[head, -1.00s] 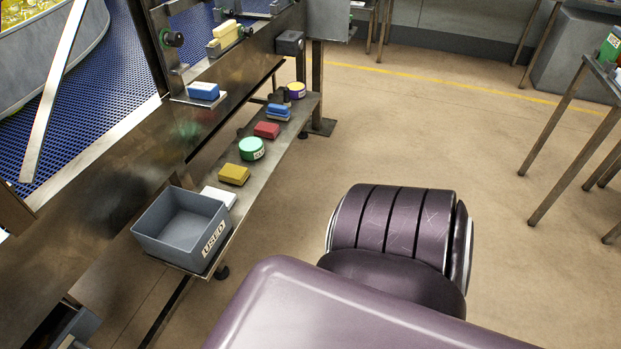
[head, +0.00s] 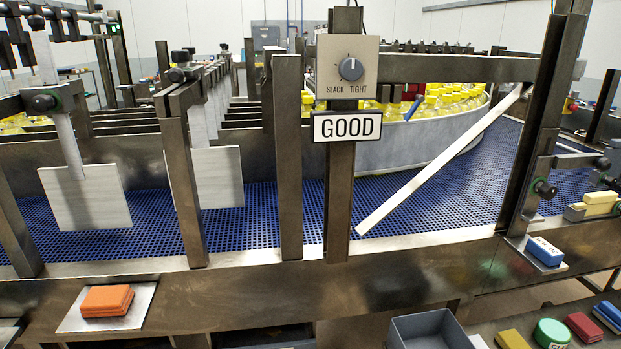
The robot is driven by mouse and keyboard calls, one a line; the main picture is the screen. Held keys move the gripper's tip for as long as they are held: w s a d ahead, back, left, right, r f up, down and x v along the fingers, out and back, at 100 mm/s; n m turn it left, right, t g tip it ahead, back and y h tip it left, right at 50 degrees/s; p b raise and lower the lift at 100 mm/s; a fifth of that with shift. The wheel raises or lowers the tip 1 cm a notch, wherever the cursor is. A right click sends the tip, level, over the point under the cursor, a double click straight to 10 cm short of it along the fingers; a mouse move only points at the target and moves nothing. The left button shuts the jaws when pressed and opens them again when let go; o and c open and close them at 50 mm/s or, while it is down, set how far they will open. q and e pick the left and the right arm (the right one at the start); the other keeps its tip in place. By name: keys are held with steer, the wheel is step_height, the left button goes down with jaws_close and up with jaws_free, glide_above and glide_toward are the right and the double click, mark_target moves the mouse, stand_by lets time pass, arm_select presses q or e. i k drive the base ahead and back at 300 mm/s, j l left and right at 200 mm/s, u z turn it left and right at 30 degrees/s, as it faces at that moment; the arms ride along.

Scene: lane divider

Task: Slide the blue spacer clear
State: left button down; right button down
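A blue block (head: 545,251) with a pale lettered edge lies flat on a small metal plate at the foot of a right-hand post, on the lane's front rail. A second blue block (head: 609,313) lies on the lower shelf at the right edge, partly cut off by the frame. I cannot tell from the picture which of them is the spacer. Neither of my grippers is in view.
An orange block (head: 107,300) lies on a plate at front left. A grey bin (head: 428,330), yellow block (head: 512,340), green disc (head: 552,333) and red block (head: 584,327) line the lower shelf. A pale bar (head: 440,160) slants across the blue conveyor (head: 270,225).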

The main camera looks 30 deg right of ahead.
mark_target(550, 255)
steer(key=k+l+u, duration=0.25)
steer(key=l, duration=0.25)
steer(key=l+u, duration=0.2)
steer(key=l, duration=0.3)
steer(key=k+l+u, duration=0.25)
steer(key=l, duration=0.15)
steer(key=k+l+u, duration=0.25)
steer(key=l, duration=0.15)
